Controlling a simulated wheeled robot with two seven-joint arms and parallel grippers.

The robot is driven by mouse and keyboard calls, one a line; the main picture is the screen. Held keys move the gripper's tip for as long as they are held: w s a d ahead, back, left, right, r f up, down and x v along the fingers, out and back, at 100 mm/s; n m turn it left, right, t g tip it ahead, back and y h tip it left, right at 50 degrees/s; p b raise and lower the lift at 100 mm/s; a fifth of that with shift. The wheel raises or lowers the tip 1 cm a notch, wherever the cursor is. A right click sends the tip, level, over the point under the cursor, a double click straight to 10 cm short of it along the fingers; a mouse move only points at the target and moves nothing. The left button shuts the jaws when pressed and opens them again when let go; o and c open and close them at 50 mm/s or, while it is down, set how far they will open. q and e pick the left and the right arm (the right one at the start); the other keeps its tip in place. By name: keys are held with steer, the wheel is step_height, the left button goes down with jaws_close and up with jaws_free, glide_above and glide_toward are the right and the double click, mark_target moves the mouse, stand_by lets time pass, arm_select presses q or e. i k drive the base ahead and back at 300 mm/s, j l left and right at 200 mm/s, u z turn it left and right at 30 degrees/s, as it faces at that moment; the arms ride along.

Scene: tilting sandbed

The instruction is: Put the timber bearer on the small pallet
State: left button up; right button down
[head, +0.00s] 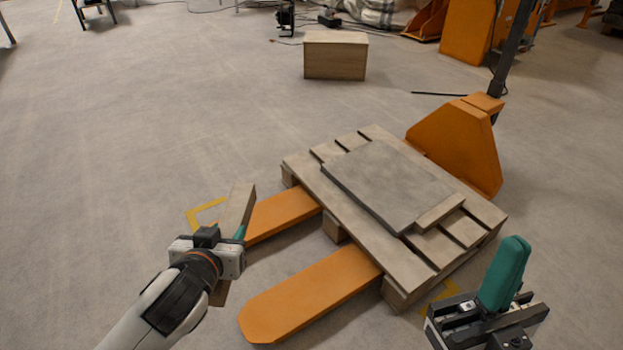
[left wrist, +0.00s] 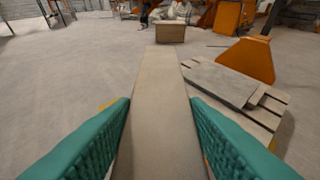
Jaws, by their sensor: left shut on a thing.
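The timber bearer (head: 237,207) is a long pale wooden bar. My left gripper (head: 240,232) is shut on it, left of the pallet. In the left wrist view the bearer (left wrist: 160,105) lies between the two green fingers and points away from me. The small wooden pallet (head: 348,208) sits over the orange forks and carries a flat grey slab (head: 385,178). A short wooden piece (head: 440,213) lies against the slab's near right edge. My right gripper (head: 505,275) is at the lower right, beside the pallet; the gap between its fingers is hidden.
The orange pallet truck (head: 460,145) stands behind the pallet, with its forks (head: 310,295) reaching toward me. A wooden box (head: 335,56) stands on the floor farther back. Yellow floor marks (head: 205,210) show near the forks. The floor at left is clear.

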mark_target(343, 208)
steer(key=i+l+u, duration=0.15)
steer(key=l+u, duration=0.15)
steer(key=i+l+u, duration=0.15)
steer(key=l+u, duration=0.4)
steer(key=l, duration=0.2)
steer(key=i+l+u, duration=0.1)
steer(key=l+u, duration=0.2)
steer(key=l, duration=1.1)
steer(key=i+l, duration=0.15)
steer(key=l, duration=1.7)
